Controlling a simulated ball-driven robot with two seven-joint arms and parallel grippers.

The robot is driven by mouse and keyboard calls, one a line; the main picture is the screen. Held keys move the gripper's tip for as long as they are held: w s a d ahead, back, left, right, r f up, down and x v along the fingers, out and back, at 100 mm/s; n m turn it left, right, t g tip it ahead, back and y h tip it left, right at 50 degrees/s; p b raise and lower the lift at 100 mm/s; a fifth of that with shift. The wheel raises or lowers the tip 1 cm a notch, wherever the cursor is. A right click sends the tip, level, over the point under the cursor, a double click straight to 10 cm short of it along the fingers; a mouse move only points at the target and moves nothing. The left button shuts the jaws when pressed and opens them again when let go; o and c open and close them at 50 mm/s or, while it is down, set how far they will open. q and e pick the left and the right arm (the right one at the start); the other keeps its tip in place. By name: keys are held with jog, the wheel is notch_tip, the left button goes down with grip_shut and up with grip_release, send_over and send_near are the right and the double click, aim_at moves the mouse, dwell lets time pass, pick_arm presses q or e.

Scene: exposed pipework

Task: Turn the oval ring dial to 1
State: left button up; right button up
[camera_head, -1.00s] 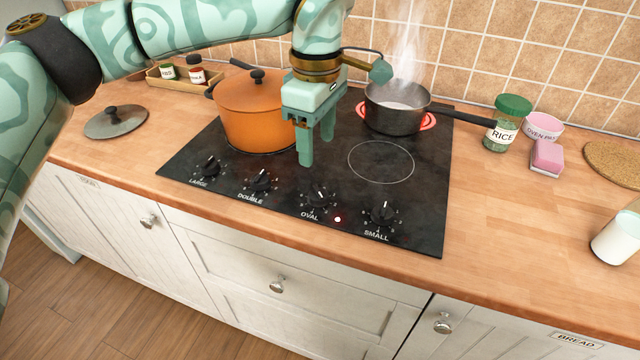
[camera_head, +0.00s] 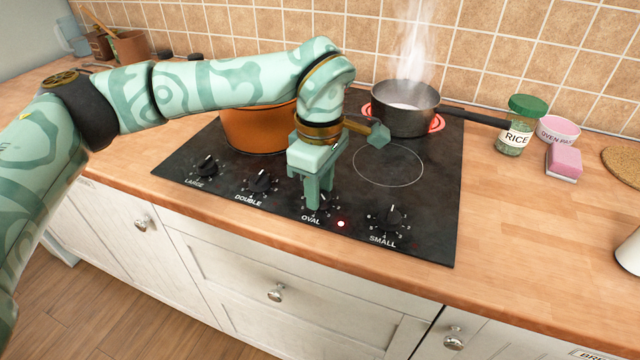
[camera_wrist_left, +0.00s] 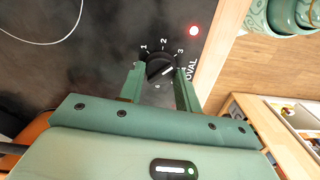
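The oval ring dial (camera_wrist_left: 158,67) is a black knob in the left wrist view, with white numbers around it and the word OVAL beside it. Its white mark points to the right side of the scale, past 3. In the head view the dial (camera_head: 322,201) is mostly hidden by my left gripper (camera_head: 318,196). In the wrist view the fingers of that gripper (camera_wrist_left: 160,76) are apart, one on each side of the knob. I cannot tell whether they touch it. My right gripper is in neither current view.
The small dial (camera_head: 388,219) is right of the oval dial, the double dial (camera_head: 260,182) left. A red light (camera_head: 341,224) glows close by. An orange pot (camera_head: 250,130) stands behind my arm. A steaming pan (camera_head: 403,115) sits on a glowing ring, its handle pointing right.

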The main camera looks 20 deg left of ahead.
pick_arm(q)
jog(key=shift+r+n+p, duration=0.25)
jog(key=shift+n+p, duration=0.25)
jog(key=shift+p, duration=0.4)
jog(key=n+p, duration=0.8)
jog(key=p, duration=0.1)
jog(key=shift+r+n, duration=0.1)
jog(key=shift+n, duration=0.2)
jog(key=n+p, duration=0.4)
jog(key=shift+n, duration=0.3)
jog(key=shift+f+n+p, duration=0.2)
jog(key=shift+n+p, duration=1.1)
jog(key=shift+n, duration=0.4)
pick_arm(e)
jog(key=w+r, duration=0.3)
jog(key=r, duration=0.5)
jog(key=w+r+t, duration=0.1)
jog(key=w+r, duration=0.2)
jog(key=r, duration=0.5)
jog(key=shift+r+t, duration=0.2)
jog(key=shift+t, duration=0.1)
jog(key=shift+r, duration=0.1)
pick_arm(q)
jog(key=o, duration=1)
jog(key=shift+f, duration=0.1)
jog(key=shift+c, duration=0.2)
